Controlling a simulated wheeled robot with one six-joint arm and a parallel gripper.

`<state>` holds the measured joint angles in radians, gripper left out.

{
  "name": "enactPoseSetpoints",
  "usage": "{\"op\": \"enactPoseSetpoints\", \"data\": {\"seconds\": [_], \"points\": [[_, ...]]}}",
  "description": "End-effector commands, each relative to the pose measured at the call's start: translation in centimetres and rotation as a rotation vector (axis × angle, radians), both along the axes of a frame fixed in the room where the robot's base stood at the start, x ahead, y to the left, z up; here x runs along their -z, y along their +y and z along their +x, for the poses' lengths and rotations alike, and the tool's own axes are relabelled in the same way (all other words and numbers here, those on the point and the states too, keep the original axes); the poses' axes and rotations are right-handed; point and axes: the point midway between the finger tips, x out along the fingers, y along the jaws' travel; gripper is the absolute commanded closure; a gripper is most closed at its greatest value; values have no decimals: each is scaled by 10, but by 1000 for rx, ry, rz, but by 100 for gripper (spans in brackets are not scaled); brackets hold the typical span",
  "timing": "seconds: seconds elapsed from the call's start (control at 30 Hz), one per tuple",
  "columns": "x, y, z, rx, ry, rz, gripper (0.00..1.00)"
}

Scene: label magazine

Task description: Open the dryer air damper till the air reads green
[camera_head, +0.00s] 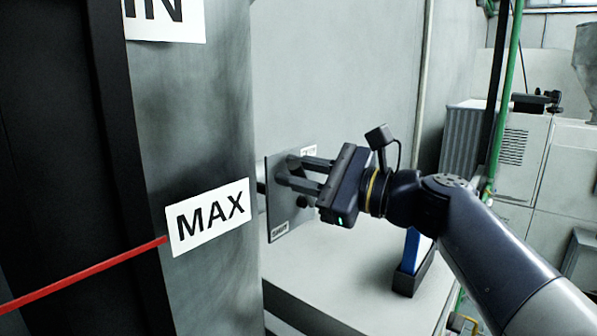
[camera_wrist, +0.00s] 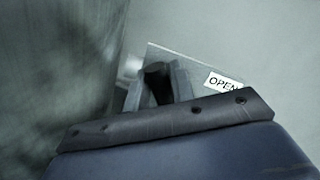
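The damper plate (camera_head: 280,212) is a grey upright panel beside the duct, with a SHUT label (camera_head: 281,231) at its lower edge. An OPEN label (camera_wrist: 225,83) shows at the plate's upper right in the wrist view. My gripper (camera_head: 293,171) points left at the plate, its two fingers apart. In the wrist view a black handle (camera_wrist: 156,78) stands between the fingers, close to both. I cannot tell whether they press on it. No green air reading shows in either view.
A grey column (camera_head: 205,105) on the left carries a MAX sign (camera_head: 209,216), with a red bar (camera_head: 85,272) running to it. A light-topped bench (camera_head: 350,285) lies below my gripper, with a blue object in a black holder (camera_head: 411,270). Grey cabinets (camera_head: 520,165) stand behind right.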

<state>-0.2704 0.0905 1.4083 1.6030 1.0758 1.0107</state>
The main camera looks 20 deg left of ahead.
Motion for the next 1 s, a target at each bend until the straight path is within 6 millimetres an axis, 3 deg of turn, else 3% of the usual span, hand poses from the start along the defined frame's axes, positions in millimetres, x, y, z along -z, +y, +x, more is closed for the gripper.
{"op": "enactPoseSetpoints", "data": {"seconds": [0.2,0.53,1.0], "points": [[0,0,0,-1,-1,-1,60],[1,-7,-1,2,-2,0,60],[8,-82,-18,4,-3,-1,60]]}}
